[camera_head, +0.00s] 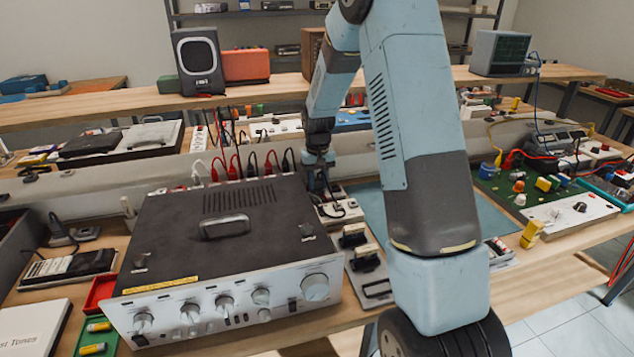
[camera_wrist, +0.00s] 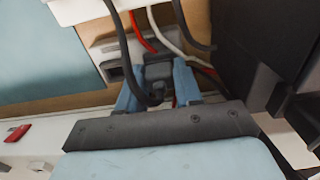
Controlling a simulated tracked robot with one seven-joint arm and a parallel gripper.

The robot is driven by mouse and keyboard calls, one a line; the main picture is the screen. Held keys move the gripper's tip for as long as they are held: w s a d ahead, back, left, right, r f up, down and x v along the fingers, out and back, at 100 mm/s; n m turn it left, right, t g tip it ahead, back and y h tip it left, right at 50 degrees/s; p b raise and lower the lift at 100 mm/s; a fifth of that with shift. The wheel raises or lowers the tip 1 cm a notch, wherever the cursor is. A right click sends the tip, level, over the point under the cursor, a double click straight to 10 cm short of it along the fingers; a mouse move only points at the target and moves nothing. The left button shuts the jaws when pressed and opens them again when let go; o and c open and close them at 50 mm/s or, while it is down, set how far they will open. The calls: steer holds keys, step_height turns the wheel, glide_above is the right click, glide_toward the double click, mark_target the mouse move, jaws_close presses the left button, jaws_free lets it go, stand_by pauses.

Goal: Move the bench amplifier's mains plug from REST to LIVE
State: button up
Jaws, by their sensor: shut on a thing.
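The bench amplifier (camera_head: 228,280) has a silver front with knobs and a dark top. It stands on the left of the bench. My gripper (camera_head: 320,185) reaches down behind its right rear corner. In the wrist view my gripper's blue fingers (camera_wrist: 158,88) are shut on a black plug (camera_wrist: 157,72) with a dark cable. A pale socket block (camera_wrist: 108,58) lies beside and behind the plug. A pale block (camera_head: 340,211) also shows just below my gripper in the head view. I cannot read REST or LIVE, nor tell whether the plug is seated.
Red, white and black cables (camera_head: 240,165) rise behind the amplifier, and several cross close to the fingers in the wrist view. The amplifier's dark side (camera_wrist: 235,45) is close on the right there. A blue-grey mat (camera_head: 490,215) offers free room. Dark clips (camera_head: 365,255) lie right of the amplifier.

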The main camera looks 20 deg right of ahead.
steer(key=o, duration=1)
steer(key=shift+o, duration=0.2)
step_height(320, 180, up, 19)
steer(key=shift+f, duration=0.15)
stand_by(0.6)
